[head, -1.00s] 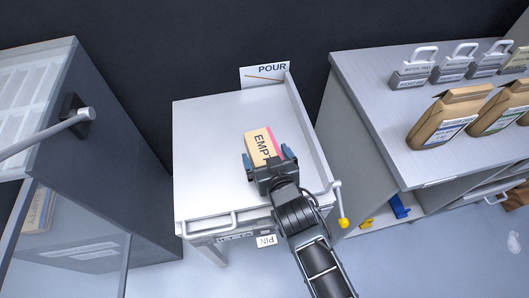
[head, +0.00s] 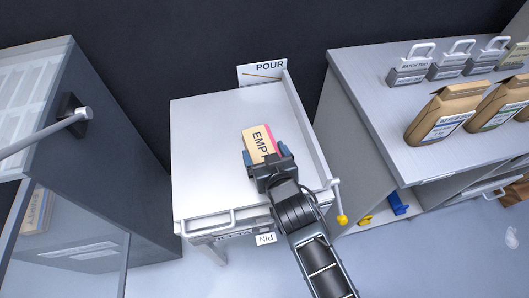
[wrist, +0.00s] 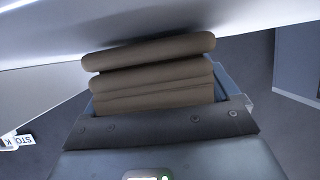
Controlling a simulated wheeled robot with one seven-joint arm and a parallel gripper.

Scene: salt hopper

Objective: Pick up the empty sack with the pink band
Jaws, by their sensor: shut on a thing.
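The empty sack (head: 256,141) is a flat, folded tan packet with black "EMPTY" lettering, partly covered, and a pink band along its right edge. It is over the white tray-like top of the pour stand (head: 205,150). My gripper (head: 268,158) is shut on its near end, with a blue finger at each side. In the wrist view the sack's stacked brown folds (wrist: 150,75) sit between the jaws (wrist: 160,120), close to a pale surface. I cannot tell whether the sack touches the stand. The gripper hides its near end.
A raised wall and a yellow-knobbed lever (head: 342,219) edge the stand's right side. A dark cabinet (head: 105,150) with an open glass door stands left; another "EMPTY" packet (head: 36,210) shows through the glass. Full brown sacks (head: 447,112) and grey tags stand on the right counter (head: 375,120).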

